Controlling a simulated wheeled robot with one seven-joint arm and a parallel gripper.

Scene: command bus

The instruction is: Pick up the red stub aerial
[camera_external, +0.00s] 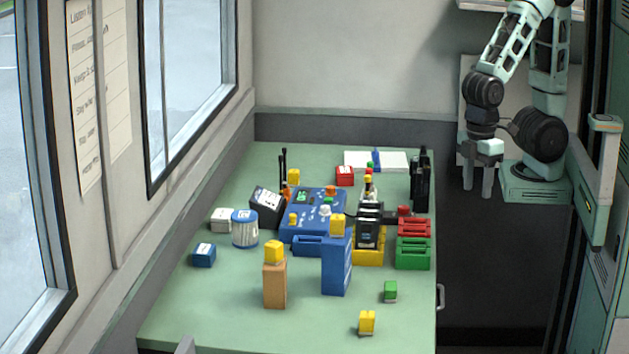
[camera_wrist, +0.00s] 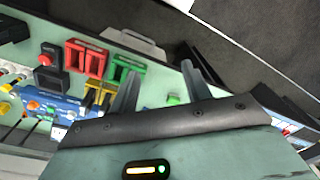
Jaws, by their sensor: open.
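A small red piece (camera_external: 403,211), which looks like the red stub aerial, sits at the right of the green table, just behind the red tray. In the wrist view a red knob-like piece (camera_wrist: 45,60) on a dark block at the left seems to be the same thing; its full shape is too small to tell. My gripper (camera_external: 477,187) is open and empty, raised beyond the table's right edge, to the right of the red piece and apart from it. Its two fingers (camera_wrist: 160,75) also show in the wrist view with nothing between them.
Red (camera_external: 414,224) and green trays (camera_external: 413,258) stand at the table's right edge, beside a yellow tray (camera_external: 369,257). Black radios (camera_external: 420,185) stand upright behind. A blue console (camera_external: 300,235) fills the middle. A red box (camera_external: 345,176) lies farther back.

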